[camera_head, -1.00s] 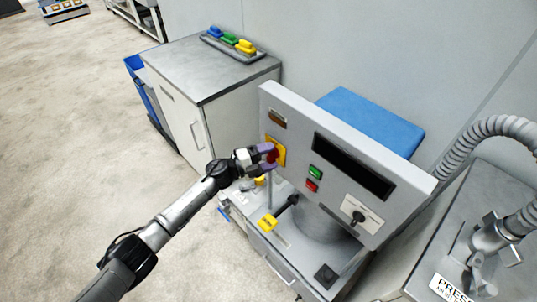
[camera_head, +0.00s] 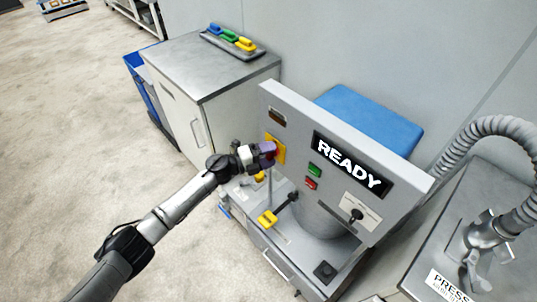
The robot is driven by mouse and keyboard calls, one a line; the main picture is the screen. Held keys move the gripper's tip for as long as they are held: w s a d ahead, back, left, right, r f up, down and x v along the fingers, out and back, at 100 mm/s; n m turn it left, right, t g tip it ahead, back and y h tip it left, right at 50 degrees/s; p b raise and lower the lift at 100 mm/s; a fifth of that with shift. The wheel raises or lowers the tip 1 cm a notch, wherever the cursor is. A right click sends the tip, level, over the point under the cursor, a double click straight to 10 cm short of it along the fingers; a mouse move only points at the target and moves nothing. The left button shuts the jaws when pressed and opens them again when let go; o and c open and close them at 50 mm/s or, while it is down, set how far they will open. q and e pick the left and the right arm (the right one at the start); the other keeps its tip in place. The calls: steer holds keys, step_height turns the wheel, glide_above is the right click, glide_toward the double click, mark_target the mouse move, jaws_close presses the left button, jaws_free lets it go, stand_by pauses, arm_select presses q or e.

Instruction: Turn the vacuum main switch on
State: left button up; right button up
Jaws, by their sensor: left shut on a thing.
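The grey control panel (camera_head: 345,150) stands upright on the machine. Its main switch, a red knob on a yellow plate (camera_head: 281,147), is at the panel's left. My left gripper (camera_head: 270,151), with purple fingertips, is at the yellow plate and shut on the red knob, which it mostly hides. The knob's exact angle cannot be read. The panel's display (camera_head: 350,165) is lit and reads READY in white letters. My right gripper is not in view.
Green (camera_head: 314,170) and red (camera_head: 311,183) buttons and a black selector knob (camera_head: 357,215) are on the panel. A yellow-handled lever (camera_head: 268,219) juts out below. A grey cabinet (camera_head: 213,62) stands behind left; a ribbed hose (camera_head: 480,125) curves at right.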

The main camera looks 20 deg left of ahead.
arm_select(q)
steer(key=o, duration=0.9)
steer(key=shift+a, duration=0.1)
steer(key=p+v, duration=0.1)
steer(key=v, duration=1.2)
steer(key=shift+s+a+p, duration=0.25)
steer(key=shift+s+p, duration=0.05)
